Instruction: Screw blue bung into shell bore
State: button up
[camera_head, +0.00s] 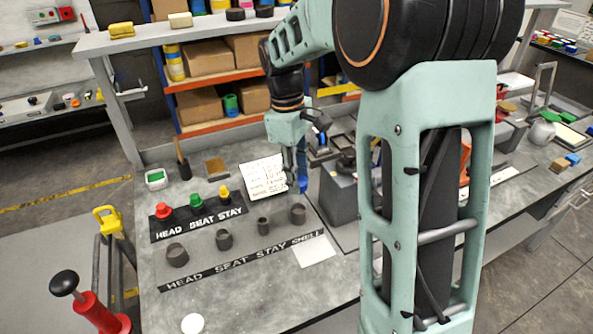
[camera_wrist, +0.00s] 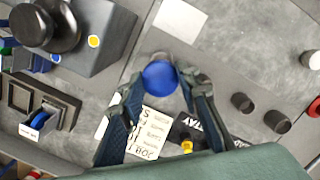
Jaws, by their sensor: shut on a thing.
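My gripper (camera_head: 302,178) points down over the bench, its fingers shut on the blue bung (camera_head: 303,186). In the wrist view the round blue bung (camera_wrist: 161,78) sits between the two fingertips. The shell bore is in the rightmost dark grey socket (camera_head: 297,214) of the row, at the SHELL end of the label strip. In the head view the bung appears above and behind this socket, apart from it. In the wrist view only a sliver of grey rim (camera_wrist: 158,56) shows past the bung; the bore's mouth is hidden there.
Other grey sockets (camera_head: 224,240) stand to the left. Red (camera_head: 163,210), green (camera_head: 196,200) and yellow (camera_head: 224,192) bungs stand behind them. A grey machine block (camera_head: 340,195) stands close on the right. A blank white card (camera_head: 314,251) lies in front.

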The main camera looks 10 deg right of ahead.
jog(key=shift+s, duration=0.1)
jog(key=shift+f+b, duration=1.2)
jog(key=shift+f, duration=1.2)
jog(key=shift+f, duration=1.05)
dwell(0.6)
jog(key=o, duration=0.4)
jog(key=shift+r, duration=0.1)
jog(key=c, duration=0.3)
jog(key=m, duration=0.4)
jog(key=shift+m+y+p, duration=0.3)
jog(key=m, duration=0.4)
jog(key=shift+m+g+p, duration=0.3)
jog(key=shift+p, duration=0.1)
